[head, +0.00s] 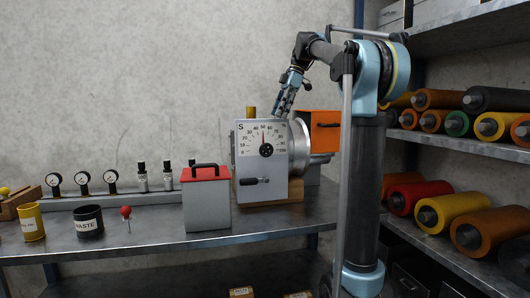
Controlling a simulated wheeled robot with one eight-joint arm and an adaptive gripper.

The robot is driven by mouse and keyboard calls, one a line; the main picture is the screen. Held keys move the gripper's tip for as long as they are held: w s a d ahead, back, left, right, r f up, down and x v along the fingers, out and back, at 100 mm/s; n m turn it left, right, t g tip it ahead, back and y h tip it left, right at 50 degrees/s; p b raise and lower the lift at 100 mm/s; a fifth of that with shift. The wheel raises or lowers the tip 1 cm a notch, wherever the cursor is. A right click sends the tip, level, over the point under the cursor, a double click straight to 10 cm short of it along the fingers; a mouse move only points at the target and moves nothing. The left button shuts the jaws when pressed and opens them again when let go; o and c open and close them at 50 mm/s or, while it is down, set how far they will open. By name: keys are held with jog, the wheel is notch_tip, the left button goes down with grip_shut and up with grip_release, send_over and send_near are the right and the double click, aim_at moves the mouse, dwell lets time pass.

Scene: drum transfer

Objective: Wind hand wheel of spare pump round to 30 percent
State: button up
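The pump marked S (243,170) is a pale grey box on the workbench, with a white dial (251,143) on its front face. The dial's red pointer stands nearly upright, near 50. A silver round wheel (301,148) is on the box's right side, seen nearly edge-on and partly hidden by the box. A black handle (255,181) sits low on the front face. My gripper (280,114) points down at the top right of the box, near the wheel's upper edge. I cannot tell whether it touches the wheel, or whether its fingers are open or shut.
A grey canister with a red lid (206,174) stands close in front of the pump's left. An orange box (325,128) is behind the wheel. Gauges (82,178), a waste cup (88,221) and a yellow cup (32,222) stand left. Shelves of rollers (455,208) are at right.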

aim_at(265, 149)
jog(key=x, duration=1.6)
jog(key=shift+s+f, duration=0.1)
jog(key=shift+f, duration=0.2)
grip_shut()
